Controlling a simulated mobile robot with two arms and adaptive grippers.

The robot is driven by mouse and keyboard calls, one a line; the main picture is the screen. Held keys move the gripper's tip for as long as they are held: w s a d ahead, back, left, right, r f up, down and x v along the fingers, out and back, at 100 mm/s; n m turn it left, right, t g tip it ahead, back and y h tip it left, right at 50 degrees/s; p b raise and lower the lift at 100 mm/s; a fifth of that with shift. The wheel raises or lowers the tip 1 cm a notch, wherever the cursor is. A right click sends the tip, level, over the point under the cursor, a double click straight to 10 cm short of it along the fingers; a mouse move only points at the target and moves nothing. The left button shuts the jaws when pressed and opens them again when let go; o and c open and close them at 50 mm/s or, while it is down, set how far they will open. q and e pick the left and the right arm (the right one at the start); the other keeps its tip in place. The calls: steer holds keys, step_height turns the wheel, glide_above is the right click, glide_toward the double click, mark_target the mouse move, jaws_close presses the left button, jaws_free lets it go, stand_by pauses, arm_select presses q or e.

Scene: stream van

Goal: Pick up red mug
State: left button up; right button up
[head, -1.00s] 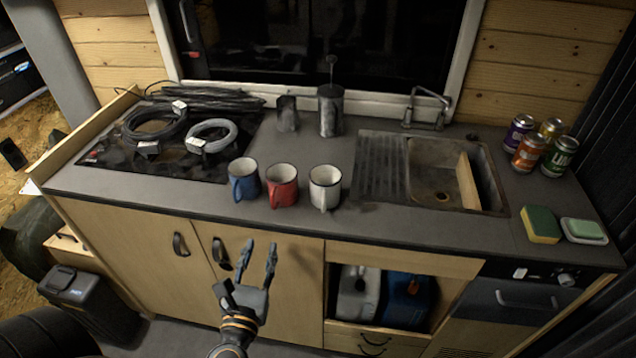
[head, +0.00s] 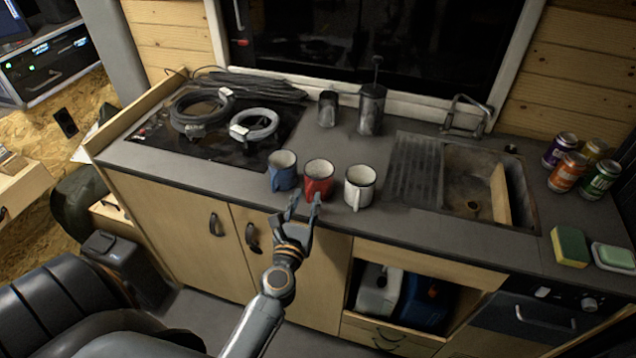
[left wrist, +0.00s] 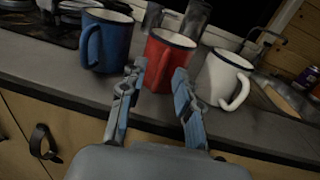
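The red mug (head: 318,180) stands upright on the grey counter (head: 240,187) between a blue mug (head: 282,171) and a white mug (head: 359,187). My left gripper (head: 304,204) is open at the counter's front edge, just in front of the red mug. In the left wrist view, the two fingers (left wrist: 157,97) are spread apart with the red mug (left wrist: 168,62) beyond and between them. The fingertips cover the lower sides of the red mug in that view; whether they touch it I cannot tell. My right gripper is not in view.
The blue mug (left wrist: 106,40) and white mug (left wrist: 224,79) stand close on either side. Behind are a dark tumbler (head: 327,108), a French press (head: 372,108) and coiled cables (head: 254,125). A sink (head: 474,190) lies to the right. The counter's front strip is clear.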

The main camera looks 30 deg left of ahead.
mark_target(316, 185)
arm_select(q)
steer(key=shift+x, duration=1.15)
steer(key=shift+s, duration=0.1)
jaws_close()
steer(key=shift+r, duration=0.15)
